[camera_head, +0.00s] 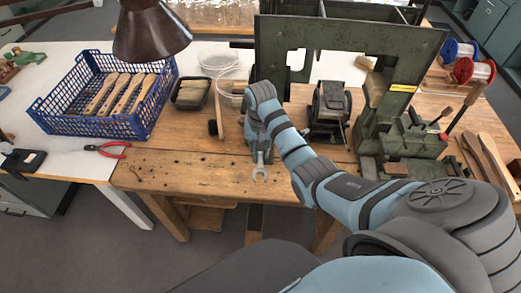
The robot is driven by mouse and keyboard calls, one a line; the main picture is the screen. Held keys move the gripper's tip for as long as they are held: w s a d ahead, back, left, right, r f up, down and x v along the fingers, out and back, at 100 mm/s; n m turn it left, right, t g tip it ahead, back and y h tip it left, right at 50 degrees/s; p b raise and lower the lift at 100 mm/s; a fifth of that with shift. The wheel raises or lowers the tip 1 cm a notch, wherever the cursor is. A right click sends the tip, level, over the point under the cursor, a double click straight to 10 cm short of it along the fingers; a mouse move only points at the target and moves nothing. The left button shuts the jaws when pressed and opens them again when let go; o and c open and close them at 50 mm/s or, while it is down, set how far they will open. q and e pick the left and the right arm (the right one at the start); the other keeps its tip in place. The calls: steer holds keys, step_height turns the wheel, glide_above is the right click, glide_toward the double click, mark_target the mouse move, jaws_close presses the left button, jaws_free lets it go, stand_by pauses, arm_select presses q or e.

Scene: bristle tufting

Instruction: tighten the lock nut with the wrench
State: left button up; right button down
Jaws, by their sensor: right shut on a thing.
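My right arm reaches from the lower right to the bench. My right gripper (262,151) points down near the bench's front edge. It is shut on a grey wrench (260,174), whose open-ended jaw hangs below the fingers towards the front edge. I cannot tell whether the wrench touches the wood. The green tufting machine (347,34) stands behind and right of the gripper. The lock nut is too small or hidden to make out. My left gripper is out of view.
A blue crate (62,121) with wooden brush handles is at the left. A black tray (190,94) and clear tubs sit behind the gripper. A brown lamp (150,32) overhangs the bench (185,172), whose front left is clear.

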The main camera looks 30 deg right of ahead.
steer(key=w+a+m+b, duration=0.3)
steer(key=w+a+m, duration=0.2)
steer(key=w+m, duration=0.1)
steer(key=shift+m, duration=0.6)
stand_by(1.1)
steer(key=shift+w, duration=0.1)
steer(key=p, duration=0.1)
steer(key=s+n+p, duration=0.1)
steer(key=p, duration=0.1)
steer(key=shift+s+d, duration=0.25)
steer(key=shift+d, duration=0.05)
steer(key=shift+r, duration=0.1)
stand_by(0.3)
